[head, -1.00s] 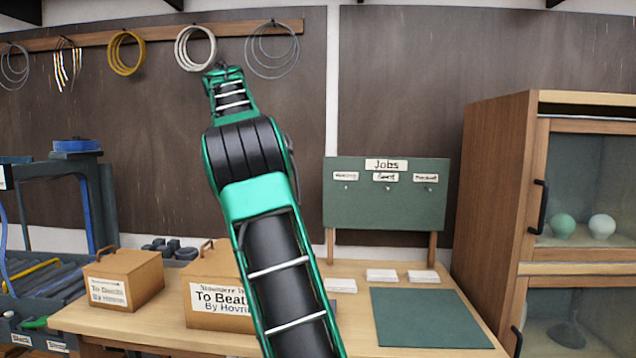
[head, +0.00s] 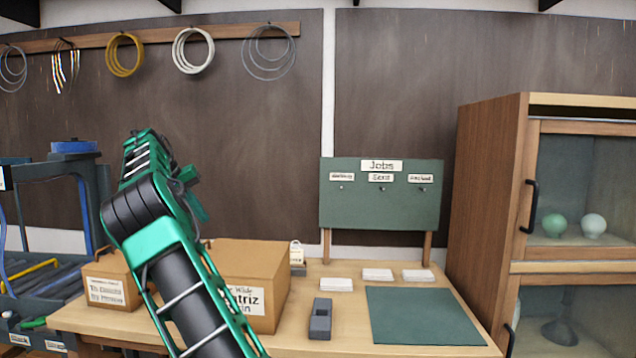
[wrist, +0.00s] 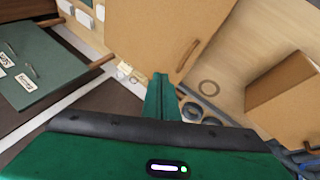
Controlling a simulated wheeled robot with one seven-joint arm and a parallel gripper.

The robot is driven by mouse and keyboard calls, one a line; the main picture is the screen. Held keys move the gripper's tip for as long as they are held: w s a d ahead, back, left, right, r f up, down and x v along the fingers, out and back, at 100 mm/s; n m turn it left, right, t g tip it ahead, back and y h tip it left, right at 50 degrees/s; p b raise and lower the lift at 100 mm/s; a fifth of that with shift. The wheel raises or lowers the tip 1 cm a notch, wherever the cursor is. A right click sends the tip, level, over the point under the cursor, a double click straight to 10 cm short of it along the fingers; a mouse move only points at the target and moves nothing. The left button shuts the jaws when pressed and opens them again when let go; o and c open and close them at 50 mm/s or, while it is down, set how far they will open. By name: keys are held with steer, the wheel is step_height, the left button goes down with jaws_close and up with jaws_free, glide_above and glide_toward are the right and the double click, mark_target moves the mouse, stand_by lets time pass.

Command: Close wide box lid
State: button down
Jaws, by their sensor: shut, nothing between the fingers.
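The wide box (head: 265,305) is a brown cardboard box on the workbench, partly hidden by my arm in the head view. Its lid (head: 250,251) looks flat on top there, but its left part is hidden. In the wrist view the lid (wrist: 150,35) fills the upper middle, with a brown handle (wrist: 188,57) near its edge. My gripper (wrist: 160,78) is shut and empty, its green fingers pointing at the lid's edge; I cannot tell whether they touch it. In the head view my fingertips are not clearly seen behind my arm.
A smaller brown box (head: 108,288) stands left of the wide box. A grey block (head: 320,318), white card stacks (head: 377,274) and a green mat (head: 420,315) lie to the right. A green jobs board (head: 381,205) stands behind; a wooden cabinet (head: 490,200) is at the right.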

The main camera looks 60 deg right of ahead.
step_height(320, 180, down, 9)
steer(key=w+a+g, duration=0.1)
steer(key=w, duration=0.1)
steer(key=shift+w+a, duration=0.3)
steer(key=shift+w, duration=0.05)
steer(key=shift+d, duration=0.1)
